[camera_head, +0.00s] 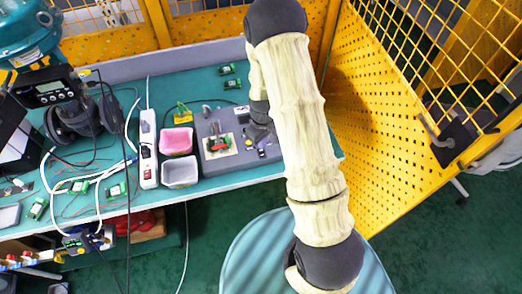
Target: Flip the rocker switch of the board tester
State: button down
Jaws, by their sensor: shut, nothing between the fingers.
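The board tester (211,129) is a grey box on the teal bench, with a green and red circuit board (217,146) on its top. Small dark and white parts sit near its right side; which of them is the rocker switch I cannot tell for sure. My gripper (258,133) is dark and shut with nothing in it. It hangs over the right part of the tester, partly hidden by my pale arm. Whether its tips touch the tester I cannot tell.
Pink (176,141) and grey (180,173) bins and a white power strip (148,150) stand left of the tester. A valve positioner with a display (54,90) and loose cables fill the bench's left. A yellow perforated panel (375,130) closes off the right.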

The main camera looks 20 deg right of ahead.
jog(key=shift+r+p, duration=0.5)
jog(key=shift+r, duration=0.4)
jog(key=shift+s, duration=0.1)
jog(key=s+r+m+t, duration=0.1)
jog(key=s+r+m, duration=0.2)
jog(key=s+r, duration=0.4)
jog(key=s+r+m+t, duration=0.1)
jog(key=s+r+m, duration=0.2)
jog(key=s+r, duration=0.4)
notch_tip(320, 180, up, 7)
jog(key=shift+f+t, duration=0.1)
jog(key=shift+t, duration=0.2)
jog(key=shift+s+a, duration=0.1)
